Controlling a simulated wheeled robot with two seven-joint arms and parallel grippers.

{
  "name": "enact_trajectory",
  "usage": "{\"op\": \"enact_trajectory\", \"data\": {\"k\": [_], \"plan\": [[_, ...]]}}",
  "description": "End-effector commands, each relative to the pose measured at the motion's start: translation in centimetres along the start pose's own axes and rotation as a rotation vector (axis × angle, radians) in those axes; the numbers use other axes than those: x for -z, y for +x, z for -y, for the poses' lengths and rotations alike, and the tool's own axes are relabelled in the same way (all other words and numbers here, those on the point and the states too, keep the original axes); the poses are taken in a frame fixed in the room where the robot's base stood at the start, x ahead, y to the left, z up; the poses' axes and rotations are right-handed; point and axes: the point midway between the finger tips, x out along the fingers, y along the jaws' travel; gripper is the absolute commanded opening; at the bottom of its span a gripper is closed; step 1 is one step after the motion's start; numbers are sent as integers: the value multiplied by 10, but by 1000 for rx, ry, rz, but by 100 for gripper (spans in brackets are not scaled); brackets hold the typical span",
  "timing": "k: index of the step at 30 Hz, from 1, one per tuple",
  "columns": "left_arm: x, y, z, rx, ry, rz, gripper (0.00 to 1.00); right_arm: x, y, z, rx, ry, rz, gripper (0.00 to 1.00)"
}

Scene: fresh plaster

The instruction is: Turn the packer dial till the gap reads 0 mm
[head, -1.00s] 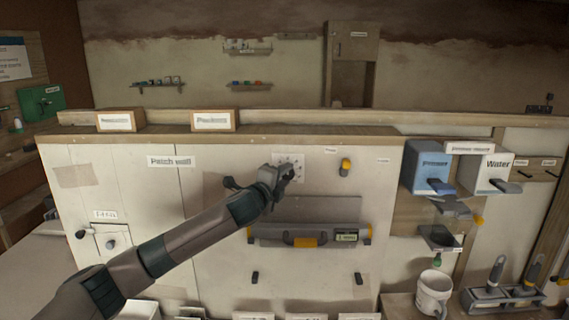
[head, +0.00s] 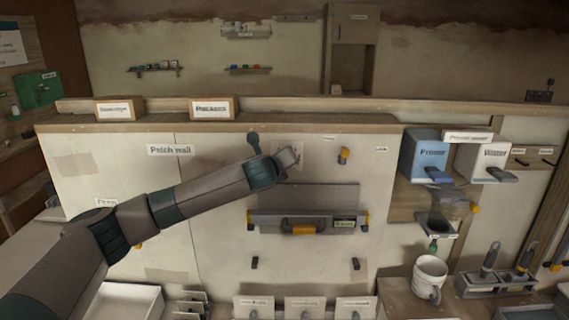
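My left gripper (head: 291,157) is at the upper middle of the white patch wall (head: 215,155), in front of a small pale plate. The gripper covers most of that plate, and I cannot tell whether it touches it. Its fingers are too small to tell open from shut. I cannot make out for sure which part is the packer dial; a yellow and dark knob (head: 344,155) sits right of the gripper. Below, a grey level bar (head: 270,222) with a yellow middle carries a small greenish display (head: 344,224), too small to read. My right gripper is out of view.
Two labelled wooden boxes (head: 119,108) stand on the ledge. Blue (head: 424,155) and white (head: 482,162) dispensers hang at right, above a white mug (head: 429,277) and a tool rack (head: 497,284). Label holders (head: 304,307) line the bottom edge.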

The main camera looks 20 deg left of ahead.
Motion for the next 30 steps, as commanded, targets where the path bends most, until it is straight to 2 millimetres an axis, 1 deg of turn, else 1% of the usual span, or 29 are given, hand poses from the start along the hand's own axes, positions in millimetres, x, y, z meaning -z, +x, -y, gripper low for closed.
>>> {"op": "enact_trajectory", "data": {"k": [1,14,15,17,18,30], "plan": [[2,0,-1,-6,9,-4,9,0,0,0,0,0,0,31],[3,0,-1,-12,21,-4,9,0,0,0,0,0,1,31],[3,0,-1,-11,21,-4,34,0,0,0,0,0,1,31],[3,0,-1,-11,21,-4,48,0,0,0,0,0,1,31],[3,0,-1,-11,21,-4,50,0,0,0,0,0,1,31],[1,-2,0,-9,20,-1,50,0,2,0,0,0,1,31]]}}
